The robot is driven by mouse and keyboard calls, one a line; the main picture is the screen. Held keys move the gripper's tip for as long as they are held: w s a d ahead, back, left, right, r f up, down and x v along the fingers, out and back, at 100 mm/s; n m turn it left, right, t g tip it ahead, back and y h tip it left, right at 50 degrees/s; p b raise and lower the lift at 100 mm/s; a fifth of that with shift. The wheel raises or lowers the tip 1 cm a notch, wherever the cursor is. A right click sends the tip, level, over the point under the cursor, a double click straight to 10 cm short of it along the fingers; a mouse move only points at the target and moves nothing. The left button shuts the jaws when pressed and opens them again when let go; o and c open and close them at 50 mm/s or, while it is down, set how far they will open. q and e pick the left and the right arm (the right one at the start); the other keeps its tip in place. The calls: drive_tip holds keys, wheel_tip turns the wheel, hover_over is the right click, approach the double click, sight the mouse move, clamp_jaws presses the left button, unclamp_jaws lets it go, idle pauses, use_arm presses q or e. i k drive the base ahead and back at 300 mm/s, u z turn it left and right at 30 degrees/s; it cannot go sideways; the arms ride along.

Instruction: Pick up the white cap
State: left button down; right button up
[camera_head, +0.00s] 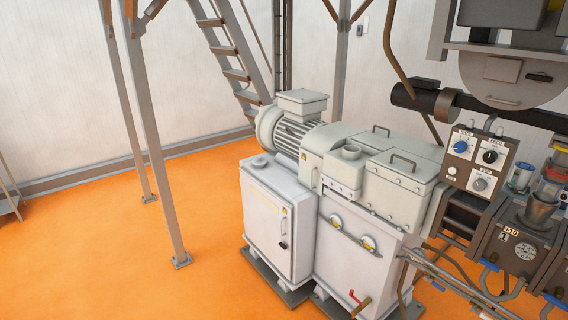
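I cannot tell for sure which thing is the white cap. A small white and blue round container (520,176) is at the right, beside the control box. Neither of my grippers shows in this view.
The machine with its motor (296,130) and white cabinet (278,222) fills the middle. A control box (478,160) and a metal funnel (539,209) are at the right. Steel posts (155,140) and stairs (222,50) stand behind. The orange floor (100,260) is clear at left.

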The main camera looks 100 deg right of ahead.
sight(260, 162)
drive_tip(key=z, duration=1.2)
drive_tip(key=i, duration=1)
drive_tip(key=z, duration=1.65)
drive_tip(key=i, duration=1.55)
drive_tip(key=u, duration=0.4)
drive_tip(key=i, duration=1.5)
drive_tip(key=z, duration=0.3)
